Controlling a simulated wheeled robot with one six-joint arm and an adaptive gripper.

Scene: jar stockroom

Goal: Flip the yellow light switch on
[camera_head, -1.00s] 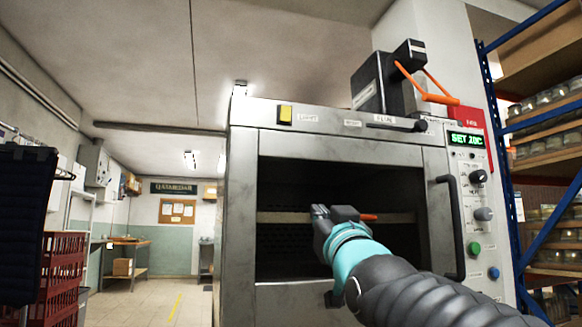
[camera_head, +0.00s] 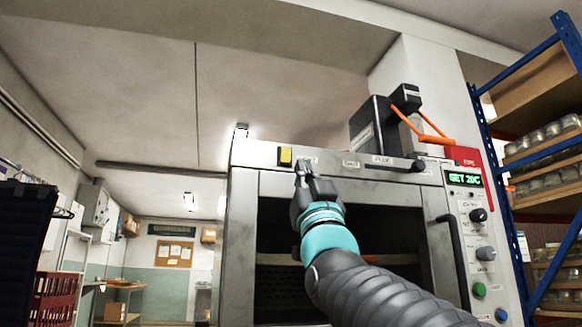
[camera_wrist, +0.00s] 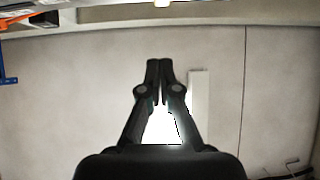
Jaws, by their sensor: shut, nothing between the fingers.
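The yellow light switch (camera_head: 285,157) is on the upper left of the oven's front panel, beside a small white label. Whether it is on or off I cannot tell. My gripper (camera_head: 302,163) is in front of the panel, just right of the switch and close to its height, with the fingers pointing up. Contact with the switch is not visible. In the wrist view my gripper (camera_wrist: 158,64) has its fingertips together with nothing between them, and the switch does not show there.
The metal oven (camera_head: 242,225) has a dark open front and a vertical handle (camera_head: 453,250) on its right. A blue-framed shelf (camera_head: 500,190) with jars stands right. Red crates (camera_head: 57,298) stand left.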

